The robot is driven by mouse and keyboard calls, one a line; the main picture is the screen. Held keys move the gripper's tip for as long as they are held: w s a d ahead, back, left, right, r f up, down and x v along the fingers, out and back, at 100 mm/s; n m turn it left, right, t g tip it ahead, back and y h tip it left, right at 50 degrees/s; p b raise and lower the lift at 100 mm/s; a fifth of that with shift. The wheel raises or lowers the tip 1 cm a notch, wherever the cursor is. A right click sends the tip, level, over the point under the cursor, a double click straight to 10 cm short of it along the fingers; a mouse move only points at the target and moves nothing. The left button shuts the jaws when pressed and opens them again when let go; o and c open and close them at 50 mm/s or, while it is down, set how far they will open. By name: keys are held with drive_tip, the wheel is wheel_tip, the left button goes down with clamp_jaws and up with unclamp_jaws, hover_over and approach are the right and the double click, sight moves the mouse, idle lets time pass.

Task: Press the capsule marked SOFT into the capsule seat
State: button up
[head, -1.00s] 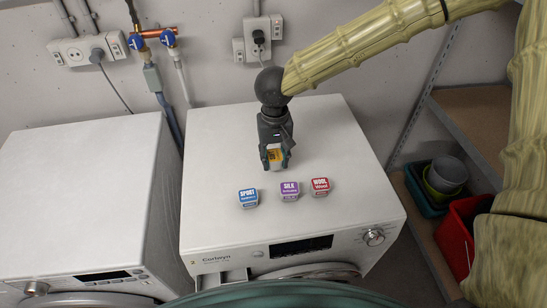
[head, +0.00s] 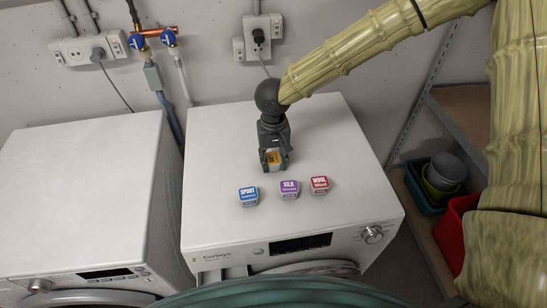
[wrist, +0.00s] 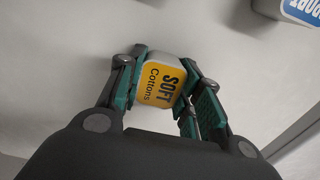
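The SOFT capsule (wrist: 163,82) is a small white block with a yellow label reading "SOFT Cottons". It sits between the teal finger pads of my gripper (wrist: 162,92), with both pads against its sides. In the head view my gripper (head: 273,162) points down over the rear middle of the right machine's top, and the capsule's yellow label (head: 273,157) shows between the fingers. I cannot tell whether the capsule touches the top. A drawer (head: 222,275) at the right machine's front left looks pulled out. The capsule seat cannot be made out.
Blue SPORT (head: 248,196), purple SILK (head: 289,190) and red WOOL (head: 319,185) capsules stand in front of my gripper on the right machine (head: 215,150). The SPORT capsule also shows at the wrist view's upper right (wrist: 291,12). The left machine's top (head: 80,190) is clear.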

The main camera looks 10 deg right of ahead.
drive_tip(key=o, duration=0.4)
drive_tip(key=shift+o, duration=0.2)
